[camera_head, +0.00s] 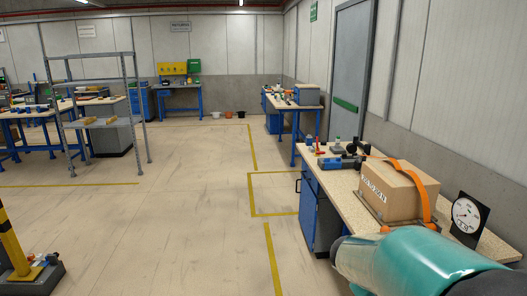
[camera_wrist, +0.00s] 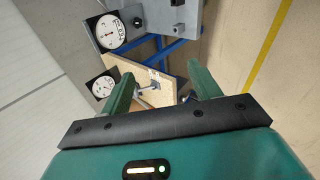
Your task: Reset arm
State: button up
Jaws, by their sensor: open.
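My gripper (camera_wrist: 160,72) shows in the wrist view with its two green fingers spread wide apart. No object is held between them. Beyond the fingers lie a pale board (camera_wrist: 150,78) and a small grey metal part, apparently past the fingertips; I cannot tell the exact distance. In the head view, a teal part of my arm (camera_head: 415,262) reaches in at the lower right, in front of the near workbench. The fingers cannot be made out there.
The near workbench (camera_head: 340,178) carries a strapped cardboard box (camera_head: 395,192) and a dial gauge (camera_head: 466,214), close to my arm. Two gauges (camera_wrist: 106,32) (camera_wrist: 103,87) show in the wrist view. A metal shelf (camera_head: 105,124) stands left. The middle floor is clear, with yellow lines.

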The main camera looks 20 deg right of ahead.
jog(key=s+a+r+t+y, duration=0.2)
jog(key=a+r, duration=0.1)
jog(key=a, duration=0.6)
jog(key=s+a+r+t+y, duration=0.2)
jog(key=s+a+r+y, duration=0.1)
jog(key=a, duration=0.5)
jog(key=s+a+r+t+y, duration=0.1)
jog(key=s+a+r+y, duration=0.1)
jog(key=a, duration=0.7)
jog(key=shift+s+a+r+t+y, duration=0.2)
jog(key=shift+a+r+t+y, duration=0.2)
jog(key=shift+y, duration=0.2)
jog(key=shift+d, duration=0.1)
jog(key=c, duration=0.6)
jog(key=shift+o, duration=0.2)
jog(key=shift+d, duration=0.1)
jog(key=shift+d, duration=0.1)
